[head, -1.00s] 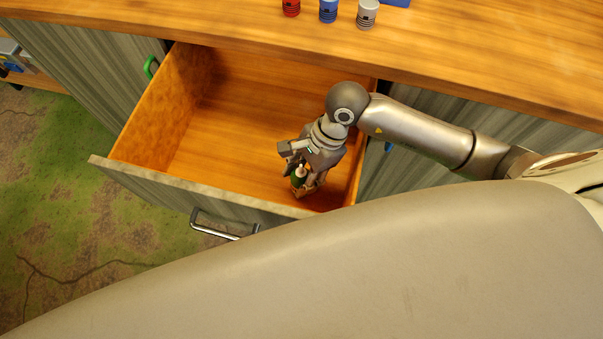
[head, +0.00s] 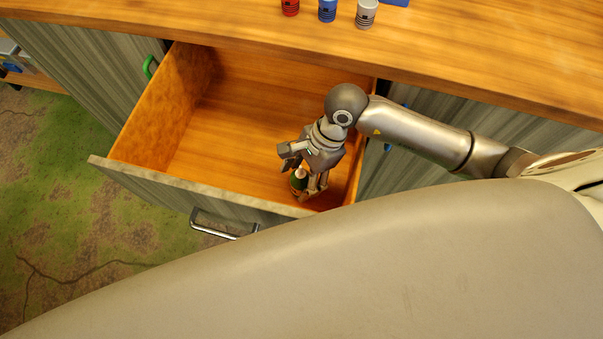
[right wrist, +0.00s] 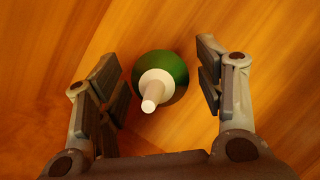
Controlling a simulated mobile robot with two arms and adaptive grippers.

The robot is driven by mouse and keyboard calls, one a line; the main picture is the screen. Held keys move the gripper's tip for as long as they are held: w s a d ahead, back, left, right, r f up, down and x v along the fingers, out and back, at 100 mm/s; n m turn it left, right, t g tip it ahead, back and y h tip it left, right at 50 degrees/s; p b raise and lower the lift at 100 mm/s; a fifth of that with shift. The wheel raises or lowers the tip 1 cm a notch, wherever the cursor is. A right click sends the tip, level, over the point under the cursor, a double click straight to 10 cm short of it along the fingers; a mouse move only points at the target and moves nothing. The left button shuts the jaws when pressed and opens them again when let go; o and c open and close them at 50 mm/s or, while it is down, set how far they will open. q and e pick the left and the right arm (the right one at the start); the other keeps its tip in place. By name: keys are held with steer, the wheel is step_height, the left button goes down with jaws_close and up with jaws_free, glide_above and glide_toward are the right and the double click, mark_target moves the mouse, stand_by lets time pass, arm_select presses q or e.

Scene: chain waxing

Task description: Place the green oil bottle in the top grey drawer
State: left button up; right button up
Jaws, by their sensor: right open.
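The green oil bottle (head: 299,183) has a pale nozzle and stands in the open drawer (head: 230,135), near its front right corner. In the right wrist view the bottle (right wrist: 172,72) is seen from above, nozzle toward the camera, with drawer floor around it. My right gripper (head: 309,182) is inside the drawer, open around the bottle. In the right wrist view the right gripper's fingers (right wrist: 160,85) stand on either side of the bottle with gaps. The drawer has a wooden inside and a grey front with a metal handle (head: 222,226). My left gripper is not in view.
The wooden worktop (head: 470,65) lies behind the drawer. It bears a red can (head: 290,7), a blue can (head: 327,10) and a white can (head: 366,14). A green handle (head: 149,67) is on the cabinet left of the drawer. The drawer's left part is empty.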

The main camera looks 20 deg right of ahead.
steer(key=v, duration=1.2)
steer(key=shift+a, duration=0.2)
